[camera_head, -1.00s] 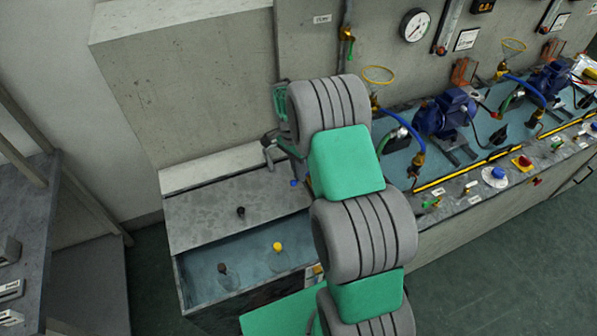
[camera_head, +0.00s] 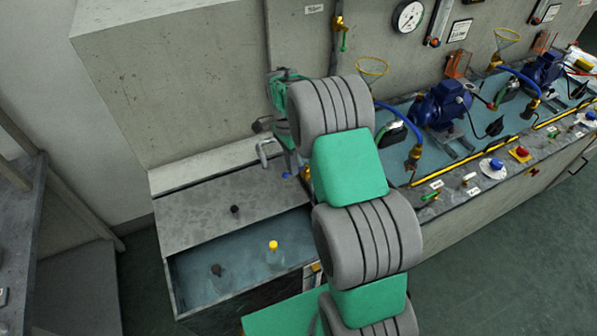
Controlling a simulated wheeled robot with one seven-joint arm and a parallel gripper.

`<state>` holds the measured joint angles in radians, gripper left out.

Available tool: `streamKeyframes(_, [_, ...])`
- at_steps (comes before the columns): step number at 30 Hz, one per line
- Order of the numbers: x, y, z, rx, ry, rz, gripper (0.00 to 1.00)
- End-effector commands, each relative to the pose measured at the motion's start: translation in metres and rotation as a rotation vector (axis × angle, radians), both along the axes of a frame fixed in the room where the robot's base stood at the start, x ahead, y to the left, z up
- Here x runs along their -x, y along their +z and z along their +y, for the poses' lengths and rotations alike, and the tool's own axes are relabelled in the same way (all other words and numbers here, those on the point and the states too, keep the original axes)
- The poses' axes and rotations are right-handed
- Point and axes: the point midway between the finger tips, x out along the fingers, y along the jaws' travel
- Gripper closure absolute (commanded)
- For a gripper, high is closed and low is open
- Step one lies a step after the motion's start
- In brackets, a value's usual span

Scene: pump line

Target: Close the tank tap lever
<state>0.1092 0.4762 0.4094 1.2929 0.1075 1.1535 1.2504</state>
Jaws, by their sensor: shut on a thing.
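My gripper (camera_head: 284,145) is at the left end of my arm, low in front of the concrete wall. It is mostly hidden by my wrist, and its fingertips are not clear. It is shut at a small blue part (camera_head: 289,168), which looks like the tank tap lever. A grey hooked spout (camera_head: 264,151) shows just left of my gripper, above the basin's cover. The lever's exact angle is too small to tell.
An open water basin (camera_head: 171,280) with a grey cover (camera_head: 190,225) and bottles stands below. A yellow-capped bottle (camera_head: 273,246) is in it. Blue pumps (camera_head: 440,106), hoses and a gauge (camera_head: 408,17) line the bench to the right. A pipe valve (camera_head: 342,35) is on the wall.

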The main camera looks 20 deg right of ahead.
Motion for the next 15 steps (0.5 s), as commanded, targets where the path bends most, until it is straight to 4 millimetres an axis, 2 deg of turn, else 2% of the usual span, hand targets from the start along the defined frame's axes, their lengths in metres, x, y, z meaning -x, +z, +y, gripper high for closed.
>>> streamKeyframes(1, [-0.0031, -0.0052, -0.0005, 0.001, -0.033, -0.005, 1.00])
streamKeyframes(4, [-0.0047, -0.0022, -0.0003, 0.001, -0.078, -0.003, 1.00])
streamKeyframes(12, [-0.0049, 0.0009, -0.0001, 0.002, -0.086, -0.003, 1.00])
streamKeyframes(13, [-0.0049, 0.0009, -0.0002, 0.002, -0.086, -0.003, 0.89])
streamKeyframes(15, [-0.0049, 0.0009, -0.0002, 0.001, -0.085, -0.003, 0.83])
